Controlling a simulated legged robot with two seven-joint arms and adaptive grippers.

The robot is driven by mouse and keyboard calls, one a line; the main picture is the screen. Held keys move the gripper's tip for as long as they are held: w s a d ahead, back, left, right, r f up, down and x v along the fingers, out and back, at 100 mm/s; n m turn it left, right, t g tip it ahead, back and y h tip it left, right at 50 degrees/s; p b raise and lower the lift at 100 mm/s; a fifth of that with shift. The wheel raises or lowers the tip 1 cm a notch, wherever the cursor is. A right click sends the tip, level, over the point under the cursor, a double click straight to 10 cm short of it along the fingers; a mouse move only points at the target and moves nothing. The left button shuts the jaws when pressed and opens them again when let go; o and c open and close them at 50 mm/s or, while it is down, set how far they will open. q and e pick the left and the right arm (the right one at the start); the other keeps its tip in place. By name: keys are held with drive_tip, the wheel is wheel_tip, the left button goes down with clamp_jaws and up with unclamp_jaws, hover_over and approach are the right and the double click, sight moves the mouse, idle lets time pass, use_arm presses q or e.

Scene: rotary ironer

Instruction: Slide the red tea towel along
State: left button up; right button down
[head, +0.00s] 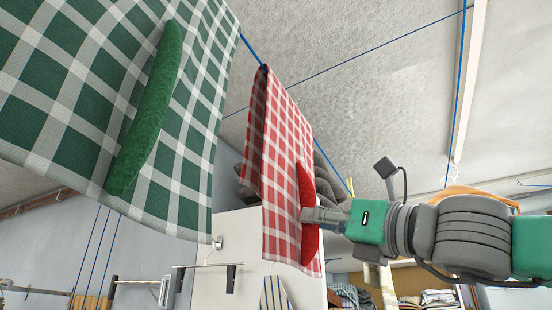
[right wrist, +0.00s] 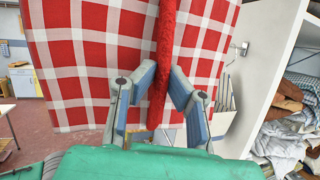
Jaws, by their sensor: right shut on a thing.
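The red tea towel (head: 284,140), checked red and white, hangs over a blue line (head: 252,50) in the middle of the head view. A fuzzy red strip (head: 308,243) runs down its face near the right edge. My right gripper (head: 310,214) reaches in from the right and is shut on this strip. In the right wrist view the towel (right wrist: 88,62) fills the upper part, with the strip (right wrist: 166,40) between the two fingers (right wrist: 164,88). My left gripper is not in view.
A green checked towel (head: 75,75) with a fuzzy green strip (head: 148,110) hangs close at the left. A white panel (head: 238,250) stands behind the red towel. Shelves with folded cloths (right wrist: 290,120) are at the right in the wrist view.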

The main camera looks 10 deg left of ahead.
drive_tip(key=shift+w+d, duration=0.1)
drive_tip(key=shift+w, duration=0.15)
drive_tip(key=c, duration=1.6)
unclamp_jaws()
drive_tip(key=shift+o, duration=0.2)
drive_tip(key=shift+d, duration=0.1)
drive_tip(key=b+v, duration=0.2)
drive_tip(key=v, duration=0.4)
drive_tip(key=shift+b, duration=0.3)
